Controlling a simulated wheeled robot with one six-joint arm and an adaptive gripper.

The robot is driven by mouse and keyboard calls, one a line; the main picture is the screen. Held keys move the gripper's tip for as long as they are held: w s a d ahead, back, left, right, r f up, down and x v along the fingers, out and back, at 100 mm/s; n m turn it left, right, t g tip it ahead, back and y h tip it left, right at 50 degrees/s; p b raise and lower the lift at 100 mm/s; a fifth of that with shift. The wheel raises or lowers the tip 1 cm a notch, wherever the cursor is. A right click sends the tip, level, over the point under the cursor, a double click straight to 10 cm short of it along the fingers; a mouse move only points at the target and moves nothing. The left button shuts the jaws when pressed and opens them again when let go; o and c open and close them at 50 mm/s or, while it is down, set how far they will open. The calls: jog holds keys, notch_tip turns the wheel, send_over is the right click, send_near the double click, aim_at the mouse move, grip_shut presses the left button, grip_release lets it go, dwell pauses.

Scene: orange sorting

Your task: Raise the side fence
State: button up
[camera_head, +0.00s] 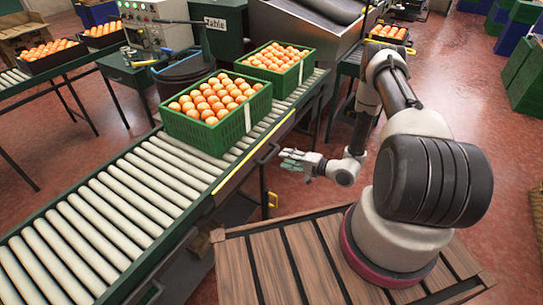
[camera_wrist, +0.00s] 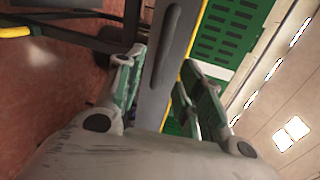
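The side fence (camera_head: 256,148) appears to be the long, yellow-edged strip along the right side of the roller conveyor (camera_head: 120,205). In the wrist view a grey slotted rail (camera_wrist: 168,60) with a yellow edge runs upright through the picture, probably the same part. My gripper (camera_head: 284,161) is to the right of the conveyor, beside the yellow strip. In the wrist view my gripper (camera_wrist: 160,95) is open, its fingers well apart on either side of the rail in the picture. I see no contact, and cannot tell how far ahead the rail lies.
A green crate of oranges (camera_head: 240,124) stands on the rollers close to the strip, with another orange-filled crate (camera_head: 303,71) behind it. A slatted wooden platform (camera_head: 265,270) lies under my base. Red floor is open at right.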

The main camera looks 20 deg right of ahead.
aim_at(271, 154)
jog(key=shift+n, duration=0.4)
jog(key=x, duration=0.7)
jog(key=shift+w+a, duration=0.2)
jog(key=shift+a, duration=0.15)
grip_shut()
